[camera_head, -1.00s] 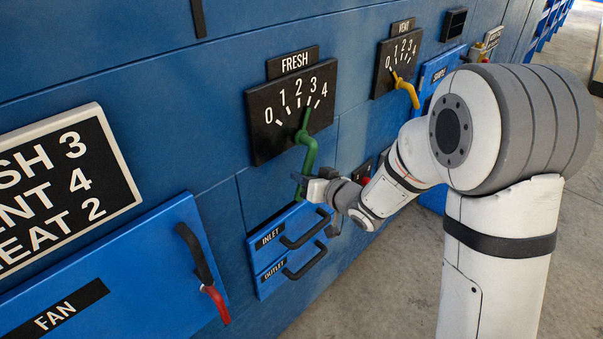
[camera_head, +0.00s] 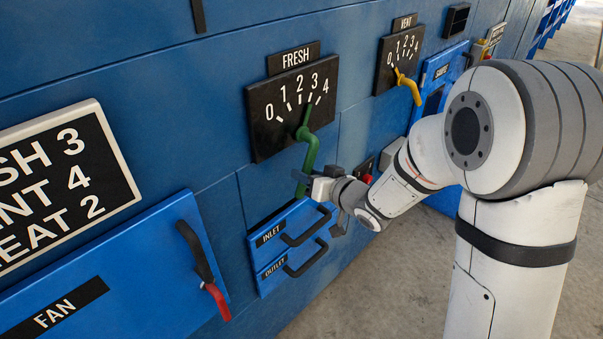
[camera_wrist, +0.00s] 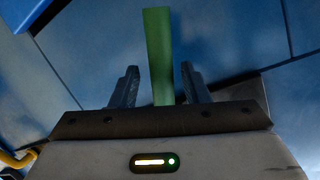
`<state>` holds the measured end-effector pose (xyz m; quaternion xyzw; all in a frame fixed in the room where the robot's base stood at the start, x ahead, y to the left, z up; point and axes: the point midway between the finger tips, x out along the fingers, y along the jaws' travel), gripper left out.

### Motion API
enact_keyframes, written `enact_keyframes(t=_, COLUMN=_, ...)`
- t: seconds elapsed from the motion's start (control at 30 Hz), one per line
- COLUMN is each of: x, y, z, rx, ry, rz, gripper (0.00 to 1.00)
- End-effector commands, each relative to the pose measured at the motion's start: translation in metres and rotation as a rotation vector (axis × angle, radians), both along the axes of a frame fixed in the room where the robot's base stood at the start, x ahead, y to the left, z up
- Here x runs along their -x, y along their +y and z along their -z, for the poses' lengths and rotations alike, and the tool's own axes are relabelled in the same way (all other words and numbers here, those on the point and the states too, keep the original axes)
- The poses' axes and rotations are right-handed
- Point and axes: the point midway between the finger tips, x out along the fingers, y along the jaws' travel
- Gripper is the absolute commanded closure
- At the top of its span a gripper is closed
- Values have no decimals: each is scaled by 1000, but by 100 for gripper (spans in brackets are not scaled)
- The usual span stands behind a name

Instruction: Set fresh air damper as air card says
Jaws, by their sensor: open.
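The black FRESH dial (camera_head: 262,142) is marked 0 to 4. Its green lever (camera_head: 310,150) has its upper end at about the 3 mark, and its handle hangs down. The air card (camera_head: 118,158), partly cut off at the left, reads "SH 3", "NT 4" and "EAT 2". My gripper (camera_head: 306,184) is at the lower end of the green handle. In the wrist view the green lever (camera_wrist: 158,55) stands between the two open fingers of my gripper (camera_wrist: 159,85), with a gap visible on both sides.
The VENT dial (camera_head: 383,78) has a yellow lever (camera_head: 410,88) pointing near 0. INLET and OUTLET drawers (camera_head: 266,250) with dark handles lie just below my gripper. A FAN panel (camera_head: 140,290) with a red-tipped handle (camera_head: 217,300) is at lower left. Floor at right is clear.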

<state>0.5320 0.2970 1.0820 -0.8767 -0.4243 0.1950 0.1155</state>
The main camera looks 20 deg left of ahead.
Motion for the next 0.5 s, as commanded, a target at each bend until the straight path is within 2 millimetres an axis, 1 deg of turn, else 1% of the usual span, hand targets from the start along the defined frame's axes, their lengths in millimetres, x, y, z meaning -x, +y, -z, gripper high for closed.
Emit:
enact_keyframes(t=0.1, x=11, y=-18, z=-4, rx=-1, ry=-3, rz=4, gripper=58)
enact_keyframes(t=0.3, x=28, y=-41, z=-13, rx=-1, ry=-3, rz=3, gripper=58)
enact_keyframes(t=0.5, x=35, y=-51, z=-16, rx=0, ry=-2, rz=1, gripper=58)
